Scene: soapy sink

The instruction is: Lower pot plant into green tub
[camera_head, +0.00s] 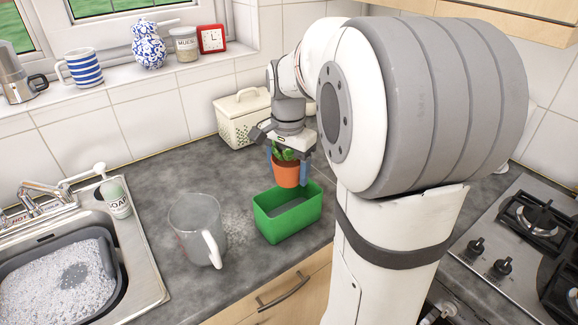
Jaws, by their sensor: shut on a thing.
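The pot plant (286,173) is an orange pot with green leaves. My gripper (288,157) points down with its fingers on either side of the pot and is shut on it. The plant looks upright. The green tub (287,226) is a rectangular open box on the grey worktop, near its front edge. The pot shows above the tub's back rim in the picture, and the tub's visible inside looks empty. How high the pot is above the rim is hard to tell from this one view.
A clear jug (194,228) stands left of the tub. A cream bread bin (240,118) is behind my gripper. The sink (75,270) with a foamy bowl and a soap bottle (116,199) are at left. The hob (525,235) is at right.

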